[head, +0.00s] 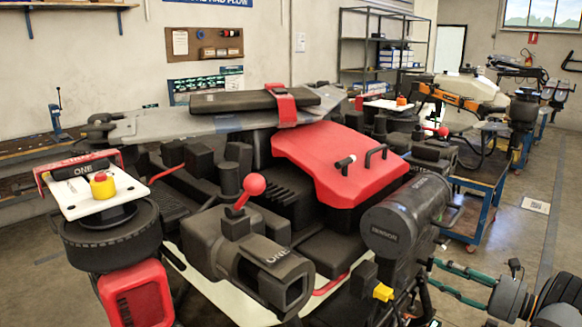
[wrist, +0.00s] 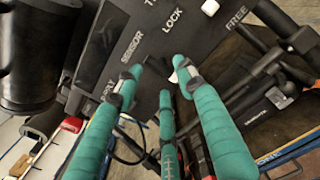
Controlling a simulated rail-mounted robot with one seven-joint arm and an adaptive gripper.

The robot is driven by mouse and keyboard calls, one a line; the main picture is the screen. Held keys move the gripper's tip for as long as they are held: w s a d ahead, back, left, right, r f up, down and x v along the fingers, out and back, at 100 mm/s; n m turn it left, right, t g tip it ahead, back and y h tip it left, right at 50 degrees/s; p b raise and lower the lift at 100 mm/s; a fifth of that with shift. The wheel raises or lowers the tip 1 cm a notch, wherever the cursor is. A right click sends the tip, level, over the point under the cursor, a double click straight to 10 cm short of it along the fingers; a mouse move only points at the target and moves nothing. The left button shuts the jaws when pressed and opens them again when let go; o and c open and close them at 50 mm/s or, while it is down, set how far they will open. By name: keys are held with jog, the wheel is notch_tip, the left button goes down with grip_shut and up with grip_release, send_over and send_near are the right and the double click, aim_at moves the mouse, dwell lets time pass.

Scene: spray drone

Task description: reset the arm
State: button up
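My gripper (wrist: 160,78) has teal-wrapped fingers that reach up the wrist view, with clear gaps between their tips. It is open, and I see nothing held. Its teal fingers also show in the head view (head: 445,277), at the lower right beside the spray drone. A dark panel (wrist: 185,40) lies beyond the fingertips, lettered SENSOR, LOCK and FREE. A small white-tipped part (wrist: 179,62) shows near the right fingertip, and a pale knob (wrist: 210,7) sits near LOCK. I cannot tell if the fingers touch the panel. The drone body (head: 345,165) has a red cover.
A red ball-topped lever (head: 253,186) stands on the drone. A white plate with a yellow-and-red button (head: 103,185) is at the left. A black cylinder (head: 395,222) lies close to my gripper. Another drone (head: 470,90) stands on a blue cart behind. Floor shows at the right.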

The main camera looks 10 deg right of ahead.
aim_at(431, 268)
jog(key=x, duration=0.4)
dwell(0.3)
